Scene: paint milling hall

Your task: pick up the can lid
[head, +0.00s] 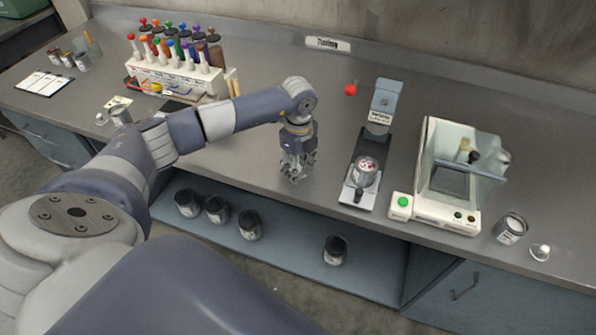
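A small round pale piece that looks like a can lid (540,251) lies on the counter at the far right, beside an open can (510,228) with pale contents. Another small pale round piece (101,119) lies at the left, next to a small can (120,115). I cannot tell for sure which is the lid. My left gripper (296,174) points down at the counter's front middle, well away from both pieces. Its fingers are small and dark, so I cannot tell whether they are open or hold anything. My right gripper is not in view.
A mixing stand (381,105) with a can (365,172) is right of my gripper, then a glass-sided balance (446,208). A rack of colored-top tubes (178,75) stands back left. Dark jars (249,225) sit on the lower shelf (290,262). A red ball (350,89) lies behind.

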